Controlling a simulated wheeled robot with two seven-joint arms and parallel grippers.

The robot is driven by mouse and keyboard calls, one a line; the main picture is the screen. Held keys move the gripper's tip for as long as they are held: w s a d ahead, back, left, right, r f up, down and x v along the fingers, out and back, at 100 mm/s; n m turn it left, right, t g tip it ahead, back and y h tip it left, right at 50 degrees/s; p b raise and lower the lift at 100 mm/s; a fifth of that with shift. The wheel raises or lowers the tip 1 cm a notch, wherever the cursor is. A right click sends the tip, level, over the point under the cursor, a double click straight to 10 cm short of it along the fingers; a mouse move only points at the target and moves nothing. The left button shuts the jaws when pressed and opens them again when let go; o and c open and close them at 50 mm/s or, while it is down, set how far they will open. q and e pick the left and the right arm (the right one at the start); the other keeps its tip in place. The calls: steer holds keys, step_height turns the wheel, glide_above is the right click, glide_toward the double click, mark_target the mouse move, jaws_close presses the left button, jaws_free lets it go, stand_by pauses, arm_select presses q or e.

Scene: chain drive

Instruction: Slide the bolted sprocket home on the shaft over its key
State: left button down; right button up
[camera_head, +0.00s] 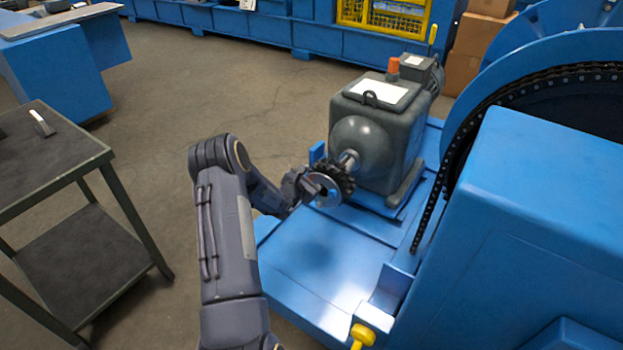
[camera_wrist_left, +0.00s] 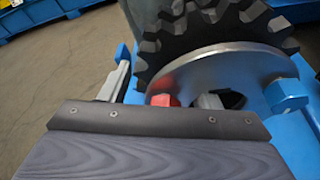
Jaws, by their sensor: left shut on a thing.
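The sprocket (camera_head: 341,176) is a dark toothed wheel with a silver round flange (camera_head: 325,190) on its near side. It stands upright in front of the grey gearbox (camera_head: 375,130). A short length of bright shaft (camera_head: 348,157) shows between sprocket and gearbox. My left gripper (camera_head: 309,188) is shut at the flange side of the sprocket. The left wrist view shows the dark teeth (camera_wrist_left: 205,30), the silver flange (camera_wrist_left: 225,66), a red bolt head (camera_wrist_left: 163,100) and a blue one (camera_wrist_left: 287,93). The key and the exact grip contact are hidden. My right gripper is out of view.
The gearbox stands on a blue base (camera_head: 320,262). A large blue wheel housing with a chain (camera_head: 440,190) and a blue cover (camera_head: 520,220) fill the right side. A dark trolley (camera_head: 60,150) stands at left.

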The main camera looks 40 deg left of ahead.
arm_select(q)
steer(key=shift+w+r, duration=0.4)
steer(key=shift+r, duration=0.2)
steer(key=shift+c, duration=2.1)
jaws_free()
steer(key=shift+a+r, duration=0.1)
steer(key=shift+s+d+f, duration=0.2)
steer(key=shift+s+f, duration=0.1)
steer(key=shift+f, duration=0.45)
steer(key=shift+s+d+r, duration=0.1)
steer(key=shift+s+r, duration=0.1)
steer(key=shift+s, duration=0.05)
steer(key=v, duration=0.2)
steer(key=p+v, duration=0.1)
steer(key=v, duration=0.1)
steer(key=p+v, duration=0.1)
steer(key=v, duration=0.2)
steer(key=shift+s+a+r, duration=0.15)
steer(key=shift+a+r, duration=0.05)
steer(key=shift+a, duration=0.05)
steer(key=shift+c, duration=0.3)
